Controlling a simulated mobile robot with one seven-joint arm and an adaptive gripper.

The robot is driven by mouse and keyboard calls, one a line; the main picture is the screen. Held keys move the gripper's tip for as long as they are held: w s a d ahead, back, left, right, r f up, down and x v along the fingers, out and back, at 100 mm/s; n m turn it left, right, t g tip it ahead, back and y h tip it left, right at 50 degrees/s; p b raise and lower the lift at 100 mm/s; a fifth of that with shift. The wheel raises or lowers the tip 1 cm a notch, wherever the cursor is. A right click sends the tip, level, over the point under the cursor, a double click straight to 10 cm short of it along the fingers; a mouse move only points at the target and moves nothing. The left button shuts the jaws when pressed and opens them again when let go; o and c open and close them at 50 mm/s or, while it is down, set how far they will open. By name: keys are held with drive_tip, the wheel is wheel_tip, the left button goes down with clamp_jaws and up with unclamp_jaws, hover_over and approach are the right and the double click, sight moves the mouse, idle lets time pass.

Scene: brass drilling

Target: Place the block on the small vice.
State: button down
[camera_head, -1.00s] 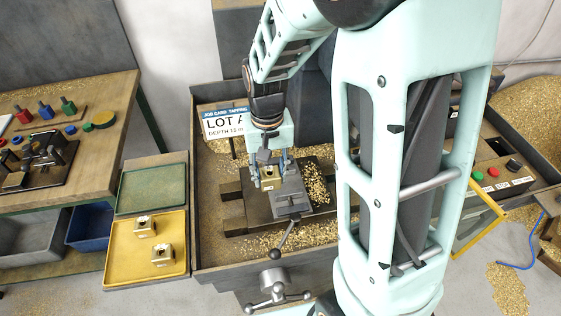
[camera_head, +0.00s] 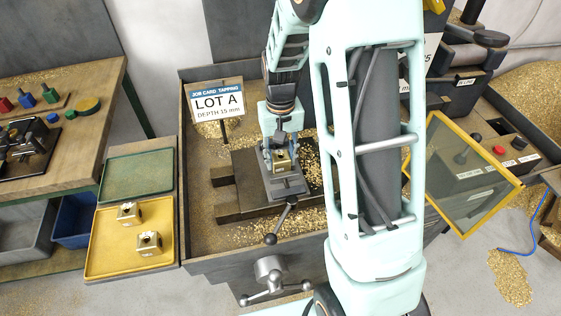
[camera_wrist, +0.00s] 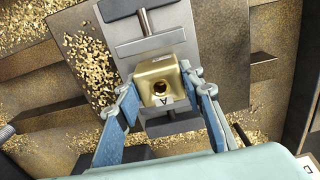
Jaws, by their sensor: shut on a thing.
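A brass block (camera_head: 283,164) with a round hole in its top and an "A" label is between my gripper's fingers; it also shows in the wrist view (camera_wrist: 155,72). My gripper (camera_head: 280,158) is shut on its sides, also seen in the wrist view (camera_wrist: 160,97). The small grey vice (camera_head: 287,187) lies directly under the block on the dark machine table. In the wrist view, a vice jaw (camera_wrist: 150,46) and screw are above the block and a dark part shows below it. I cannot tell whether the block touches the vice bed.
Two more brass blocks (camera_head: 129,213) (camera_head: 149,243) sit on the yellow tray (camera_head: 103,262) at left, with an empty green tray (camera_head: 138,176) behind. The vice handle (camera_head: 281,220) points toward the front. A job card (camera_head: 217,103) reads "LOT A". A yellow-framed guard (camera_head: 463,178) stands at right. Brass chips lie about.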

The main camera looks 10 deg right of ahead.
sight(281, 156)
drive_tip(key=c, duration=1.3)
unclamp_jaws()
drive_tip(key=shift+f, duration=0.2)
wheel_tip(281, 156, up, 12)
drive_tip(key=shift+r, duration=0.2)
